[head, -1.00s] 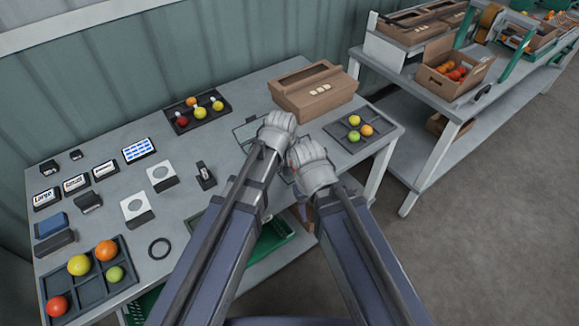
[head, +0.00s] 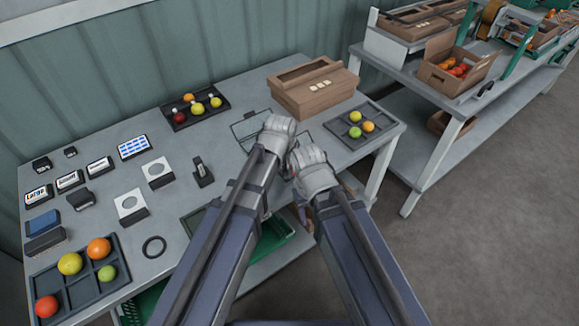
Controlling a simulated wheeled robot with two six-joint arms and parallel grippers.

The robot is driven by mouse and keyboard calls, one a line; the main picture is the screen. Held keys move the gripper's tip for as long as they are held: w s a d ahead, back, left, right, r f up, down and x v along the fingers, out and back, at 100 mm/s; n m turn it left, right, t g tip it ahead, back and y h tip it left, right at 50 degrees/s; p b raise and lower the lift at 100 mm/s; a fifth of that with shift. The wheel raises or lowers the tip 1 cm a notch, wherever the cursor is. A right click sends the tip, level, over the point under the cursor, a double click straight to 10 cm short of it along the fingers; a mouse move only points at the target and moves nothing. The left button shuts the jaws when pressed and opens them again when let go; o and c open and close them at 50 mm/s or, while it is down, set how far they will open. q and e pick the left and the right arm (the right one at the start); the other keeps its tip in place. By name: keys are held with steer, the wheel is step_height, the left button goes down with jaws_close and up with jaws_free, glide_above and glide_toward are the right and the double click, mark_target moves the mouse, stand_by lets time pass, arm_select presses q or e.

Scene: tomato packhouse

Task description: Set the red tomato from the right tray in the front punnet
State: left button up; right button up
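The right tray (head: 350,146) is dark, at the table's right end, and holds a yellow, an orange and a green fruit; no red one shows in it. My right gripper (head: 303,160) is left of this tray, low over the table's front edge. A small sliver of red (head: 293,168) shows at its left side; I cannot tell whether it is a tomato in the fingers. My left gripper (head: 278,126) is beside it, over a thin dark-rimmed outline (head: 240,127), perhaps a punnet. Both grippers' fingertips are hidden by the hands. The front punnet is largely covered by my arms.
A brown carton (head: 315,100) stands behind the grippers. A dark tray (head: 178,124) with several fruits is at the back, another (head: 82,291) at the front left. Labelled blocks (head: 69,181), white stands (head: 131,205) and a black ring (head: 154,246) fill the left side.

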arm_select(q)
steer(key=o, duration=1)
steer(key=shift+c, duration=0.2)
steer(key=c, duration=0.3)
steer(key=shift+r, duration=0.1)
step_height(320, 180, up, 7)
steer(key=p, duration=0.7)
